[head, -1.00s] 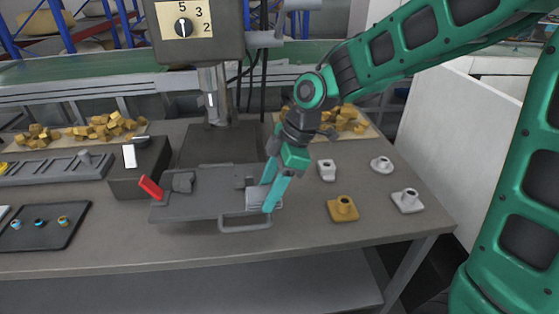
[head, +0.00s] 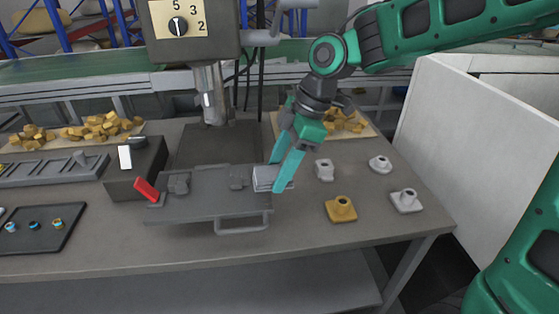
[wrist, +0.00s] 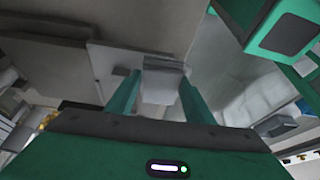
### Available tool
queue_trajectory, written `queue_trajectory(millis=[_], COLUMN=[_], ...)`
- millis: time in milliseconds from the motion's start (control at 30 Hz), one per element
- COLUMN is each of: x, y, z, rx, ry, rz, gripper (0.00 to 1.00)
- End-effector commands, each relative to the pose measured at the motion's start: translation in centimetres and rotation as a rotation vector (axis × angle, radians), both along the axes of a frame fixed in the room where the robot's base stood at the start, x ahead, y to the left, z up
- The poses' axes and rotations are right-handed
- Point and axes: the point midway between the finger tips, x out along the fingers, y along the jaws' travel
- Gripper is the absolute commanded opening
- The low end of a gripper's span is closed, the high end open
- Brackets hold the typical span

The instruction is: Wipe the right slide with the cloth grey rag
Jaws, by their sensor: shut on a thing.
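The grey rag (head: 264,179) is a light grey folded pad between the fingers of my gripper (head: 275,178), which is shut on it. The rag is at the right edge of a dark grey plate fixture (head: 205,205); I cannot tell whether it touches the plate. Two small grey blocks stand on the plate; the right one (head: 239,178), probably the right slide, is just left of the rag. The left one (head: 179,183) is near the red handle (head: 146,190). In the wrist view the rag (wrist: 162,88) shows between the green fingers.
A drill-like machine column (head: 210,95) stands behind the plate. A dark box (head: 135,168) is to the left. Grey parts (head: 325,169) and a yellow flanged part (head: 341,210) are to the right. A white panel (head: 470,130) borders the bench on the right.

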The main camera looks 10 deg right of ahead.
Motion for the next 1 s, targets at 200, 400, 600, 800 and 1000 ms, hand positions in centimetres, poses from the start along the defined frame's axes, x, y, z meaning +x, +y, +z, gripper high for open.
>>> queue_trajectory(millis=[200, 400, 600, 800, 1000], x=[0.0, -0.1, -0.1, -0.1, -0.1], y=[0.1, 0.1, 0.1, 0.1, 0.1], z=[1.7, 1.9, 1.9, 1.9, 1.9], rx=[0.000, 0.000, 0.000, 0.000, 0.000], ry=[0.000, 0.000, -0.001, -0.001, -0.001], rz=[0.003, 0.004, 0.004, 0.004, 0.004], gripper=[0.23, 0.23, 0.23, 0.23, 0.23])
